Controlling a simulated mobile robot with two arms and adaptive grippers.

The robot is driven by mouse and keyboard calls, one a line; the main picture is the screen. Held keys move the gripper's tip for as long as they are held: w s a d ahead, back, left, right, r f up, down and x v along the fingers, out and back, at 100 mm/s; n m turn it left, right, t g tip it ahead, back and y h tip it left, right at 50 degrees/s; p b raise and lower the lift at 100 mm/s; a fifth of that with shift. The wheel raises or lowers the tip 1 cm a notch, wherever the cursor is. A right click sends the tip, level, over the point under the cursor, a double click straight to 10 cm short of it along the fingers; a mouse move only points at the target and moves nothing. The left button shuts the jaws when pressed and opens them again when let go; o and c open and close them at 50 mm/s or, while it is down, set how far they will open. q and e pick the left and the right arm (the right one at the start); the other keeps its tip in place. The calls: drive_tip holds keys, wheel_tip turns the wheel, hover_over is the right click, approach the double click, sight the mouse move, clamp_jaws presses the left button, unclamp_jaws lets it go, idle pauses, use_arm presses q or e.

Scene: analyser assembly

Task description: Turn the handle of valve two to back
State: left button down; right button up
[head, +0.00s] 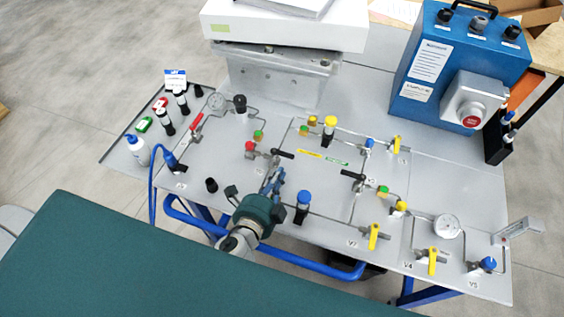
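The panel (322,215) carries several valves with small labels, most too small to read surely. I cannot tell for certain which is valve two. A valve with a black lever handle (284,154) sits left of centre, its lever pointing right and slightly toward the front. Another black lever handle (352,175) is at centre right. Yellow handles (374,237) stand along the front right. My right gripper is not in view.
A blue box with a red emergency button (471,121) stands at the back right. A blue-topped fitting (304,199) is close right of my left gripper. A small black knob (211,185) is to its left. Bottles (139,150) stand on the left side shelf.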

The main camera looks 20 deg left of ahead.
sight(284, 167)
use_arm(q)
drive_tip(key=shift+w+r+p, duration=0.25)
drive_tip(key=shift+w+p, duration=0.1)
drive_tip(key=shift+w, duration=0.8)
drive_tip(key=shift+w+f, duration=0.1)
drive_tip(key=shift+w, duration=0.35)
drive_tip(key=shift+d, duration=0.1)
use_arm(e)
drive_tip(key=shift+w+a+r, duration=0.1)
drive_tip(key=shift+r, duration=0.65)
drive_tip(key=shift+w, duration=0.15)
use_arm(q)
drive_tip(key=shift+w+d, duration=0.15)
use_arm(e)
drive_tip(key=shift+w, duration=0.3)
